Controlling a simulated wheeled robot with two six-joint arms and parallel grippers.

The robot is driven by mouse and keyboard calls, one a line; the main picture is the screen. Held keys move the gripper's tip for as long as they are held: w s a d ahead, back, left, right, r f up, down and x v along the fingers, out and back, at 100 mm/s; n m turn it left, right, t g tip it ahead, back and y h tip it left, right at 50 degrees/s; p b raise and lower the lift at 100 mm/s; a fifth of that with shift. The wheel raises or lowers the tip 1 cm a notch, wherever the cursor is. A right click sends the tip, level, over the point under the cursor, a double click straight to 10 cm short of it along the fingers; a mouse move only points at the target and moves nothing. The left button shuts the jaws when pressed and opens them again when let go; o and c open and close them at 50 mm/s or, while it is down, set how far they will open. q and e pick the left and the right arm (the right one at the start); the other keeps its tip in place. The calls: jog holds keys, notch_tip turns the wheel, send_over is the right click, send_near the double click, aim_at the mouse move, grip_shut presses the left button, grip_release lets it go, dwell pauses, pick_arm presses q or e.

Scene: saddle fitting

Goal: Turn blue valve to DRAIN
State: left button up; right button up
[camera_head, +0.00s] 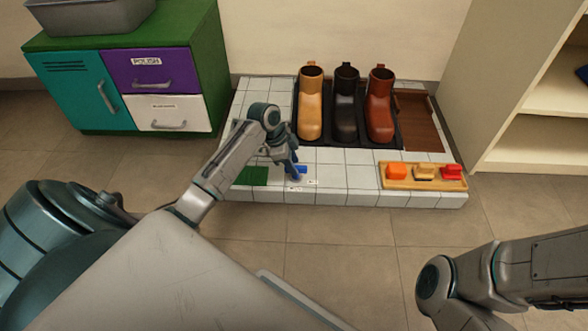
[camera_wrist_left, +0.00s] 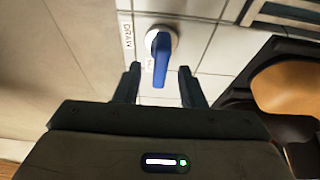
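The blue valve (camera_head: 301,169) sits on the white tiled platform, near its front edge. In the left wrist view its blue lever (camera_wrist_left: 160,62) stands on a round pale base, with a label reading DRAIN (camera_wrist_left: 127,37) to its left in that picture. A second small label is partly hidden behind the lever. My left gripper (camera_head: 293,170) is at the valve. In the wrist view its two fingers (camera_wrist_left: 158,88) are apart on either side of the lever's end, with gaps to both. My right arm shows at the lower right, but its gripper is out of view.
Three boots, tan (camera_head: 311,105), black (camera_head: 345,105) and red-brown (camera_head: 380,105), stand in a dark tray behind the valve. A wooden block holder (camera_head: 424,186) lies at the platform's right front. A green mat (camera_head: 251,176) lies left. A cabinet (camera_head: 80,92) and shelf (camera_head: 530,90) flank the platform.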

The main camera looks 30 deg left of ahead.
pick_arm(q)
jog(key=shift+w+d+f, duration=0.15)
jog(key=shift+d+f, duration=0.05)
jog(key=shift+f, duration=0.25)
